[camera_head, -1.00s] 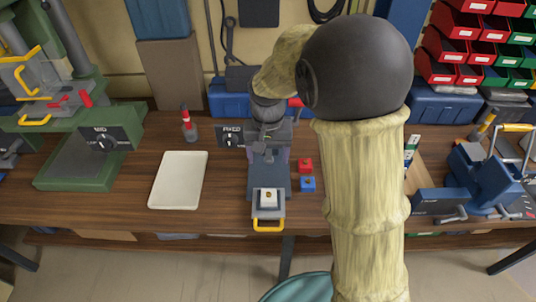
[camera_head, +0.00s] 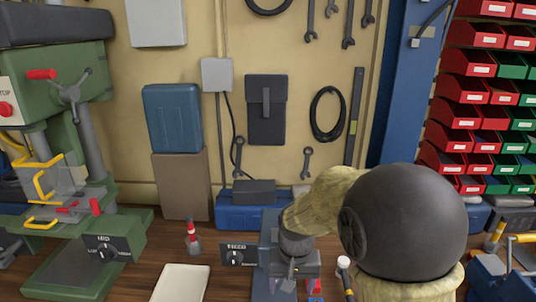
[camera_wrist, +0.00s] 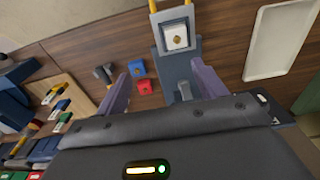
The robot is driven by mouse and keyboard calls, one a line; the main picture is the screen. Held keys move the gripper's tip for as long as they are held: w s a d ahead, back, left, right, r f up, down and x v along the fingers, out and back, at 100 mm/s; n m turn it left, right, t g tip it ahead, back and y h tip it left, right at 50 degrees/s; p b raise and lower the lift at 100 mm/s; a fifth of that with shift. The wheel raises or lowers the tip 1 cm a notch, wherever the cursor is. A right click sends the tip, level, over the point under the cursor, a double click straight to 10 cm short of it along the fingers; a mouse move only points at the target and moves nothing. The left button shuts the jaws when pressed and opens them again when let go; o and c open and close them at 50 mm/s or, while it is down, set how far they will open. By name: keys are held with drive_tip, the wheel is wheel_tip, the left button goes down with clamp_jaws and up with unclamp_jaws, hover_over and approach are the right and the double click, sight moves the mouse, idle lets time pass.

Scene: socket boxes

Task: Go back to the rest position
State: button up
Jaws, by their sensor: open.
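My gripper (camera_wrist: 162,88) is open in the wrist view. Its two purple fingers stand apart with nothing held between them. A white socket box (camera_wrist: 177,38) with a gold centre sits in the grey fixture (camera_wrist: 159,36), ahead of the fingers. A blue box (camera_wrist: 137,68) and a red box (camera_wrist: 145,88) lie on the table beside the fixture, near the left finger. The red box shows partly in the head view (camera_head: 315,287).
A white tray (camera_head: 180,284) lies on the wooden table, left of the fixture. A green drill press (camera_head: 75,250) stands at the left. A red-topped bottle (camera_head: 193,236) stands behind the tray. Red and green bins (camera_head: 480,120) fill the right wall. Tools hang on the back wall.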

drive_tip(key=s+d+f+t, duration=0.1)
drive_tip(key=s+d+t, duration=0.1)
drive_tip(key=s+d, duration=0.7)
drive_tip(key=shift+s+d+f, duration=0.15)
drive_tip(key=shift+s+d, duration=0.1)
drive_tip(key=shift+s, duration=0.3)
idle(0.5)
